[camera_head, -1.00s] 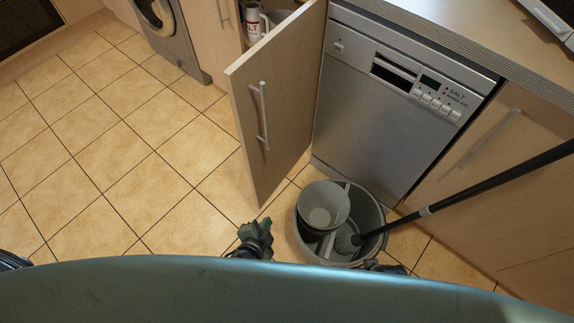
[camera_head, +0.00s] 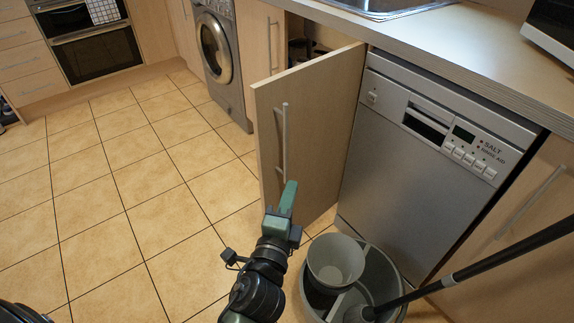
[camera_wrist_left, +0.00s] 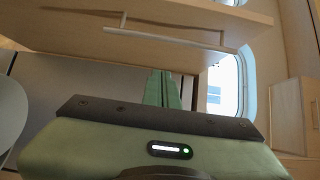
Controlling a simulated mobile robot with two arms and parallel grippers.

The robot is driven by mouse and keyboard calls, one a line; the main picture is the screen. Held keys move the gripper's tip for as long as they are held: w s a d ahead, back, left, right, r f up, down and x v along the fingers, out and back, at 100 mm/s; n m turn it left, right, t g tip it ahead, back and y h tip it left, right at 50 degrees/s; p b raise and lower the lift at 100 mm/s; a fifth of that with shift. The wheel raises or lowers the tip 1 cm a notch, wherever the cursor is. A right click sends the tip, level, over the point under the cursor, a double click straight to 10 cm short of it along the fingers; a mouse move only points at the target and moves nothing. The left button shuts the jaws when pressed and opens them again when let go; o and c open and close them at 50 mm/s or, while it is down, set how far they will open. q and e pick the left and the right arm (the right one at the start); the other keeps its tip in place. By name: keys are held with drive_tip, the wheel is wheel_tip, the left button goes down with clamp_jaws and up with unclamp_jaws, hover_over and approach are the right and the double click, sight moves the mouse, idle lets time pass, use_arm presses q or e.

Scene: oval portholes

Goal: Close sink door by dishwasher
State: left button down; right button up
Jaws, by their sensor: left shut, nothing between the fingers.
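The sink door (camera_head: 305,130) is a light wood cabinet door with a vertical metal handle (camera_head: 281,140). It stands open, swung out from the cabinet beside the dishwasher (camera_head: 400,160). My left gripper (camera_head: 289,188) is shut and empty, in front of the door's lower part near the handle; I cannot tell whether it touches. In the left wrist view the shut fingers (camera_wrist_left: 163,90) point toward the door (camera_wrist_left: 180,20), whose handle (camera_wrist_left: 165,35) shows above them. My right gripper is not in view.
A grey mop bucket (camera_head: 375,270) with a mop (camera_head: 480,268) stands in front of the dishwasher, close to my left arm. A washing machine (camera_head: 220,55) is further back.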

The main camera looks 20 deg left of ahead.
sight(286, 165)
use_arm(q)
drive_tip(key=shift+w+a, duration=0.5)
drive_tip(key=shift+w, duration=0.85)
drive_tip(key=shift+w+a, duration=0.55)
drive_tip(key=shift+w, duration=0.8)
drive_tip(key=shift+w+a, duration=0.5)
drive_tip(key=shift+w, duration=0.85)
drive_tip(key=shift+a, duration=0.1)
